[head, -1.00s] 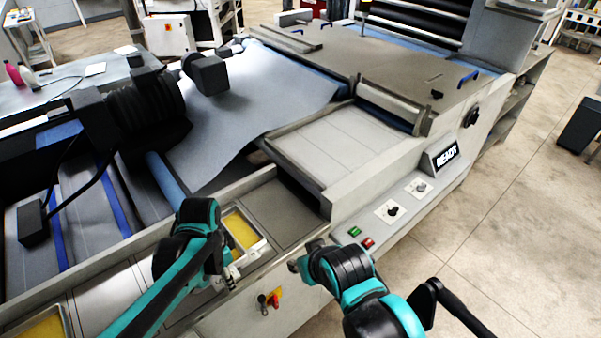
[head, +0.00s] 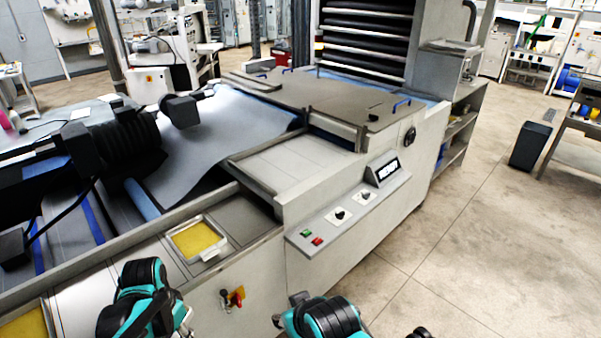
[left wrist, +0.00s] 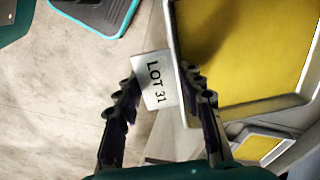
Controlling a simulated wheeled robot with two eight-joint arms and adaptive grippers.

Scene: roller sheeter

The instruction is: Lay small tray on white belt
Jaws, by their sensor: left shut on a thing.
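The tray runs past the top right of that view. The white belt (head: 290,160) is the flat pale bed in the middle of the machine, bare. My right gripper (head: 279,321) is at the bottom edge, its fingers unclear.
Another yellow tray (head: 205,257) sits on the machine's front ledge, and one more (head: 22,328) at the lower left. A raised side wall and a control panel (head: 345,205) with buttons stand before the belt. Open floor lies to the right.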

